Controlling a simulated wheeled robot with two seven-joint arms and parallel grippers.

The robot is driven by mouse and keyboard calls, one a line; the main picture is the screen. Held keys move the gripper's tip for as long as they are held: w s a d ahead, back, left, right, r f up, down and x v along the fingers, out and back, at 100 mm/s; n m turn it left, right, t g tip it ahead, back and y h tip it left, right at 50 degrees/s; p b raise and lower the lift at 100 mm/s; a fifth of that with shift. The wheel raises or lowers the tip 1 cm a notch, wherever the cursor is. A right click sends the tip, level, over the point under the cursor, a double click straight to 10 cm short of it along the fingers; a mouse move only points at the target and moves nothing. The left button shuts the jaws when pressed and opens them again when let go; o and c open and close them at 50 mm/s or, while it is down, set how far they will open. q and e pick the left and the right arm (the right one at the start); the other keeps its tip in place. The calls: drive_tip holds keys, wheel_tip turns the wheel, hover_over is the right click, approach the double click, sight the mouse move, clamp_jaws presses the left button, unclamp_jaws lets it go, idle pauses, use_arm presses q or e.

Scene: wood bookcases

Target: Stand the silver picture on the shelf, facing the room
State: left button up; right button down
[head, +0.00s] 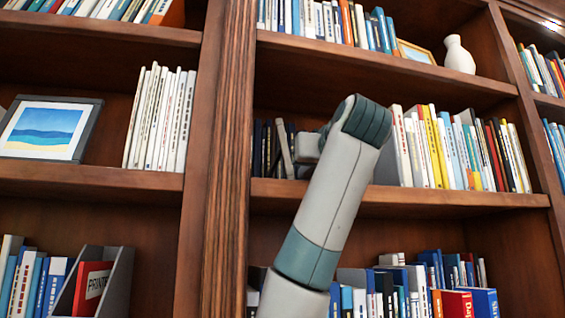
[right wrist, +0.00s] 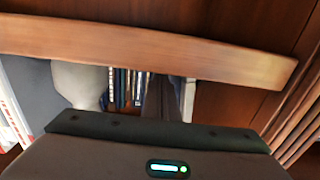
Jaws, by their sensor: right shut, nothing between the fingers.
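A picture in a dark grey frame (head: 48,128), showing a beach and blue sea, leans back on the left bookcase's middle shelf, facing out. I cannot tell whether this is the silver picture. A thin grey slanted piece (head: 284,150) stands by dark books on the right bookcase's middle shelf. It could be a frame seen edge-on, but I cannot tell. My right gripper (head: 306,148) is at that shelf, close beside the grey piece, shut and empty. My forearm hides much of the shelf behind it. My left gripper is not in view.
White and yellow books (head: 440,148) fill the right of that shelf, with a grey panel (head: 389,165) at their left end. The shelf board (right wrist: 150,55) crosses the wrist view. A white vase (head: 459,55) and a gold-framed picture (head: 414,52) stand above.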

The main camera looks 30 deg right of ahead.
sight(268, 175)
drive_tip(key=shift+w+a, duration=0.4)
drive_tip(key=shift+a, duration=0.35)
drive_tip(key=shift+w+a, duration=0.2)
drive_tip(key=shift+a, duration=0.1)
drive_tip(key=shift+w+a, duration=0.4)
drive_tip(key=shift+a, duration=0.3)
drive_tip(key=shift+w+a, duration=0.4)
drive_tip(key=shift+a, duration=0.25)
drive_tip(key=shift+w+a, duration=0.4)
drive_tip(key=shift+a, duration=0.3)
drive_tip(key=shift+w+a, duration=0.2)
drive_tip(key=shift+a, duration=0.15)
drive_tip(key=shift+w+a+p, duration=0.3)
drive_tip(key=shift+a+p, duration=0.15)
drive_tip(key=shift+a, duration=0.25)
idle(0.5)
drive_tip(key=shift+d+f, duration=0.1)
drive_tip(key=shift+d, duration=0.05)
drive_tip(key=shift+s+d+b, duration=0.25)
drive_tip(key=shift+d+b, duration=0.1)
drive_tip(key=shift+b, duration=0.4)
drive_tip(key=shift+d, duration=0.15)
drive_tip(key=shift+s+d, duration=0.25)
drive_tip(key=shift+d, duration=0.1)
